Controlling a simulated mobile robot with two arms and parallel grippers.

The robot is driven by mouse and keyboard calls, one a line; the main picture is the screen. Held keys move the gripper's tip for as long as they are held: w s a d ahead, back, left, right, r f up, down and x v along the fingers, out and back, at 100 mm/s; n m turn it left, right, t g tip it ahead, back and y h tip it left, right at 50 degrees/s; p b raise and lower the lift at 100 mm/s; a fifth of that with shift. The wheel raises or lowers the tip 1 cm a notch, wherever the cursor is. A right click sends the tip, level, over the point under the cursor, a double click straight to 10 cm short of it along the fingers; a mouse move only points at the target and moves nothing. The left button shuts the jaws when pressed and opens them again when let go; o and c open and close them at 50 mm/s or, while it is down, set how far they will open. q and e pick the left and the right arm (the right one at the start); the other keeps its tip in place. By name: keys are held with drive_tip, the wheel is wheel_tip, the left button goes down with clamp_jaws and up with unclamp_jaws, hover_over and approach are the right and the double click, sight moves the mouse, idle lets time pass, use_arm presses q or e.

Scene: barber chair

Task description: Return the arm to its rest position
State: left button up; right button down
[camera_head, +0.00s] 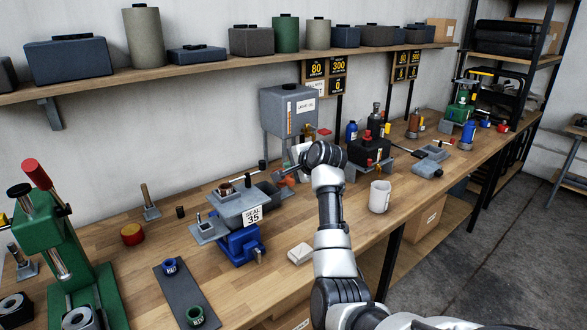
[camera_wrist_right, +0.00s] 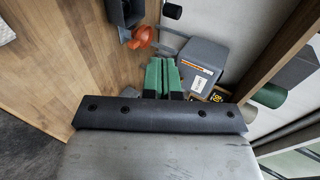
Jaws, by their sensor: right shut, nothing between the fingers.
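My right arm (camera_head: 330,235) reaches from the lower right over the workbench. Its wrist is bent in front of the grey "Light oil" tank (camera_head: 289,112). My right gripper (camera_head: 281,177) points left, close to the tank's lower part, and is partly hidden by the wrist. In the right wrist view its two green fingers (camera_wrist_right: 161,62) are together with nothing between them. The tank (camera_wrist_right: 200,62) shows just beyond them there, beside an orange object (camera_wrist_right: 140,38). Whether the fingers touch anything cannot be told. My left gripper is not in view.
A blue vise (camera_head: 240,245) with a "Seal 35" block stands left of the gripper. A white mug (camera_head: 380,197) stands right of my forearm, and a white block (camera_head: 300,253) lies left of it. A green press (camera_head: 55,245) is at far left. A shelf (camera_head: 200,65) runs above.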

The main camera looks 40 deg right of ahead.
drive_tip(key=shift+s+r, duration=0.15)
drive_tip(key=shift+s, duration=0.15)
drive_tip(key=shift+w, duration=0.1)
